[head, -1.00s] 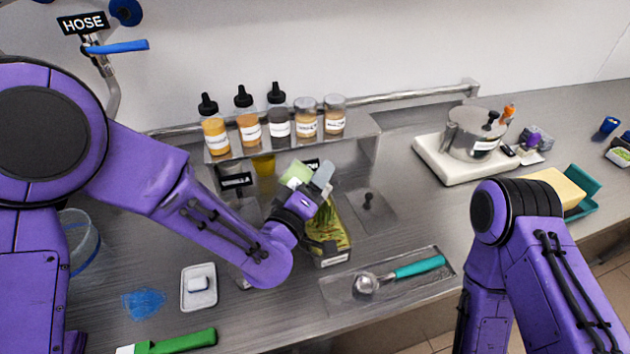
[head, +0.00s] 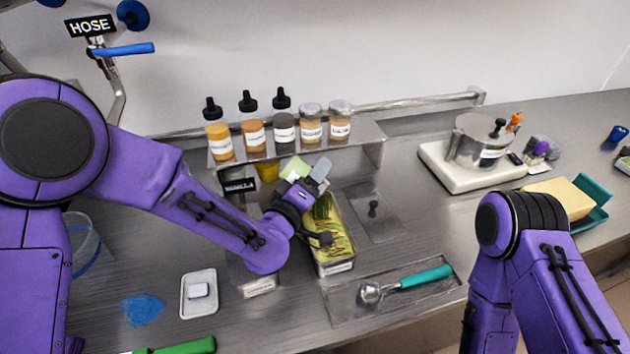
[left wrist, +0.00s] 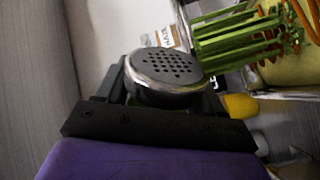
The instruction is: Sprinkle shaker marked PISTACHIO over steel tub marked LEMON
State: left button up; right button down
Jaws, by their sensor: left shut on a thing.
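My left gripper (head: 309,180) is shut on a shaker (head: 295,168) with pale green showing. It is above the back end of a steel tub (head: 338,268) holding yellow content with green slivers on top. The tub's label is too small to read. In the left wrist view the shaker's round perforated metal lid (left wrist: 165,70) faces the camera between dark jaws. The tub's yellow content (left wrist: 290,65) and green slivers show at the upper right there. The shaker's own label is not readable. My right forearm shows at the right; its gripper is not in view.
A shelf (head: 372,137) with several bottles and jars stands behind the tub. Another labelled tub (head: 260,287) sits partly under my left arm. A scoop with a teal handle (head: 427,277) lies in front. A white tray (head: 198,292) is at the left, a pot (head: 477,140) at the right.

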pick_arm(q)
jog(key=shift+r+p, duration=0.4)
jog(key=shift+r, duration=0.4)
jog(key=shift+s+f+b, duration=0.1)
jog(key=shift+f+b, duration=0.8)
jog(key=shift+r+p, duration=0.6)
jog(key=shift+w+r, duration=0.2)
jog(key=shift+r, duration=0.1)
jog(key=shift+s+f+b, duration=0.25)
jog(key=shift+f+b, duration=0.5)
jog(key=shift+f, duration=0.2)
jog(key=shift+w, duration=0.25)
